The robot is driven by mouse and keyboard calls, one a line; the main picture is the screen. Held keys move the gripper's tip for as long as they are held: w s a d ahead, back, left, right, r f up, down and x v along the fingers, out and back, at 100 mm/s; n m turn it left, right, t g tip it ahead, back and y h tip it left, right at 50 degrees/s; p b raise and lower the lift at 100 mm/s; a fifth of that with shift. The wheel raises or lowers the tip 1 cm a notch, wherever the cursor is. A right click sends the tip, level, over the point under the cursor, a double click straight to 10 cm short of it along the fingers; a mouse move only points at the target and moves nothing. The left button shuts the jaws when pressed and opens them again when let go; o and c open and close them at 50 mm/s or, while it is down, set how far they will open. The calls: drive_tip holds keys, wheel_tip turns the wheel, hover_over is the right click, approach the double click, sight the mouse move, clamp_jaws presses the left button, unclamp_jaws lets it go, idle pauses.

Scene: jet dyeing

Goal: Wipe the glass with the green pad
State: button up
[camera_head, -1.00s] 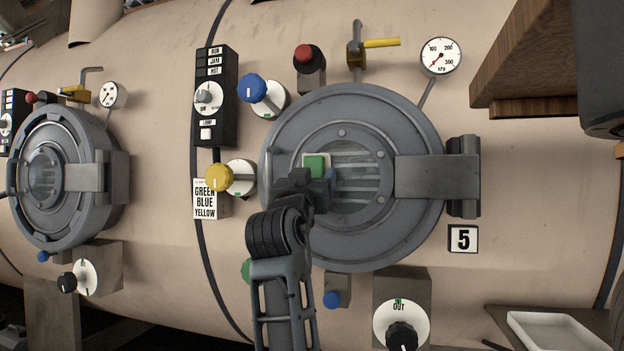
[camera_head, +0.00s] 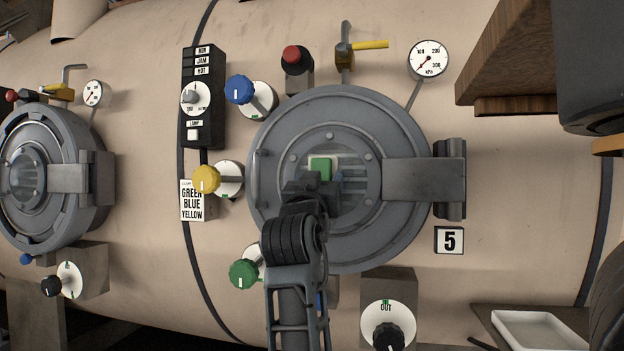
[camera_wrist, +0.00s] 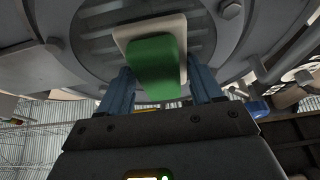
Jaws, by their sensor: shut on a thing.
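The green pad (camera_head: 320,168) has a green block on a pale backing and is at the round glass (camera_head: 346,185) in the middle of the grey door (camera_head: 405,225). My gripper (camera_head: 318,183) is shut on the pad. In the wrist view the green block (camera_wrist: 157,68) sits between the blue fingers of my gripper (camera_wrist: 158,88), with its pale backing (camera_wrist: 150,29) facing the slatted glass (camera_wrist: 95,25). Whether the backing touches the glass cannot be told. My gripper and arm hide the lower left of the glass.
Blue (camera_head: 240,90), yellow (camera_head: 206,179) and green (camera_head: 243,273) knobs stick out left of the door. A red knob (camera_head: 296,60) and yellow-handled valve (camera_head: 370,45) stand above. The hinge (camera_head: 449,180) is at right. A wooden shelf (camera_head: 520,60) juts in upper right. A white tray (camera_head: 540,331) lies lower right.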

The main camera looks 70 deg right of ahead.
drive_tip(key=shift+d, duration=0.15)
drive_tip(key=shift+w+f+b, duration=0.1)
drive_tip(key=shift+w+b, duration=0.55)
drive_tip(key=shift+w, duration=0.6)
drive_tip(key=shift+w+b, duration=0.3)
drive_tip(key=shift+w, duration=0.5)
drive_tip(key=shift+c, duration=0.9)
drive_tip(key=a, duration=0.6)
drive_tip(key=shift+s+b, duration=0.25)
drive_tip(key=shift+b, duration=0.1)
